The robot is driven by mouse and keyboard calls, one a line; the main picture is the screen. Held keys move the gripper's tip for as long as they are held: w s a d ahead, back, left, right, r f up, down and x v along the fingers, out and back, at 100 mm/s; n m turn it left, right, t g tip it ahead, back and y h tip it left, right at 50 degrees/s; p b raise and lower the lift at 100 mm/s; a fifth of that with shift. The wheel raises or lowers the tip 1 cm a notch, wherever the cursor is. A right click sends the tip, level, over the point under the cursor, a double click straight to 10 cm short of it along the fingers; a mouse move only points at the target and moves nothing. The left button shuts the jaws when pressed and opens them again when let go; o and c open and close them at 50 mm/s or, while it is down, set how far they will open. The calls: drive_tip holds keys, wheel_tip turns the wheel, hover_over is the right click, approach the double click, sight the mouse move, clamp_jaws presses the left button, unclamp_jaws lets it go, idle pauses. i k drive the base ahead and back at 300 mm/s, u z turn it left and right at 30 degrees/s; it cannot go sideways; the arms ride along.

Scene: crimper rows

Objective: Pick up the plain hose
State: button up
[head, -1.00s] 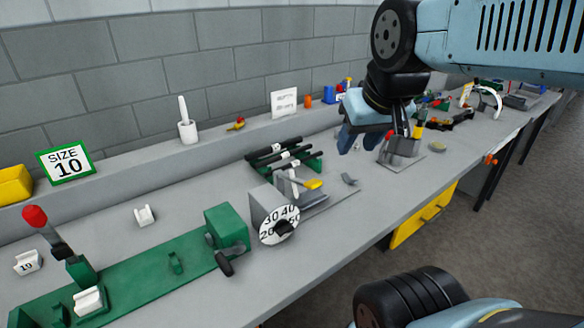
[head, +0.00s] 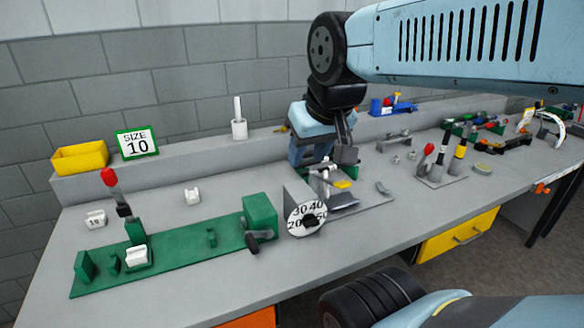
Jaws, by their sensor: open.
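My gripper (head: 322,156) hangs from the light blue wrist in the middle of the head view, fingers pointing down and apart. It is in front of or over the green hose rack (head: 318,152), of which only a small green part shows. The black hoses lying across that rack are hidden behind my gripper and wrist, so I cannot tell the plain one from the white-banded ones here. I see nothing held, though the space between the fingers is partly hidden.
Just in front of the rack stands a grey crimper with a numbered dial (head: 306,217). A green bench fixture (head: 180,250) with a red-knobbed lever lies left. A yellow bin (head: 80,158) and SIZE 10 sign (head: 137,143) stand on the back ledge. Tools (head: 440,165) stand upright right.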

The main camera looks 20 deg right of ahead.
sight(330, 168)
drive_tip(key=z, duration=0.15)
drive_tip(key=i, duration=0.15)
drive_tip(key=u, duration=2.2)
drive_tip(key=k, duration=1.6)
drive_tip(key=z, duration=1.65)
drive_tip(key=i, duration=0.7)
drive_tip(key=z, duration=0.1)
